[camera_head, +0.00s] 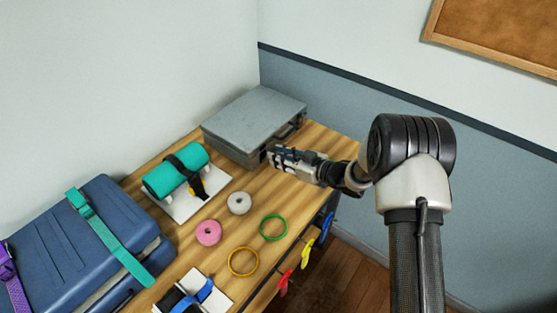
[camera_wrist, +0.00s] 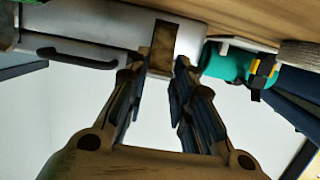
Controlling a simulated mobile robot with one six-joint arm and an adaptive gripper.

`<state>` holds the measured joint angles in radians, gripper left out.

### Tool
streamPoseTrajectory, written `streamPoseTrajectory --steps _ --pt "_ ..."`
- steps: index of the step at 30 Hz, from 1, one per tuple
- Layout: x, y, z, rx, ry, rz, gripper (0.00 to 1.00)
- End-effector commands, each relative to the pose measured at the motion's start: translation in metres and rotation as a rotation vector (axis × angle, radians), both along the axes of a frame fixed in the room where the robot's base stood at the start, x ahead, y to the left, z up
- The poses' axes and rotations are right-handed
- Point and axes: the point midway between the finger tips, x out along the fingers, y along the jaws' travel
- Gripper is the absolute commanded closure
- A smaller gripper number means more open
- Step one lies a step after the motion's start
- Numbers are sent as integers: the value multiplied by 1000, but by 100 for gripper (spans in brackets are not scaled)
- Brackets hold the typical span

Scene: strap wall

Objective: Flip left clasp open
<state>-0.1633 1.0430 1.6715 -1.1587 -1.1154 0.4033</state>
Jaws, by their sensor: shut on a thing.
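The grey hard case (camera_head: 250,115) lies flat on the wooden table, with its lid down. Its front side, with a dark handle (camera_head: 288,132), faces my arm. My gripper (camera_head: 271,156) is at the near end of that front. In the wrist view, the left clasp (camera_wrist: 162,46) is a brownish plate on the case's pale front. My fingertips (camera_wrist: 157,68) are on either side of its lower end in that picture, shut on it. The handle shows to the left there (camera_wrist: 75,58). In the head view my gripper hides the clasp.
A teal roll (camera_head: 176,173) strapped to a white board lies left of the case. Coloured clips hang at the table's right edge.

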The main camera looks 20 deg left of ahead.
Motion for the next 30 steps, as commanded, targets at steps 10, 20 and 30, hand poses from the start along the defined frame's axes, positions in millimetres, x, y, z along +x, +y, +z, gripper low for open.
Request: streamPoseTrajectory --steps 10,20,30 --pt "0 -1 0 17 -7 -1 100" --pt "0 -1 0 16 -7 -2 65" --pt "0 -1 -1 16 -7 -1 57"
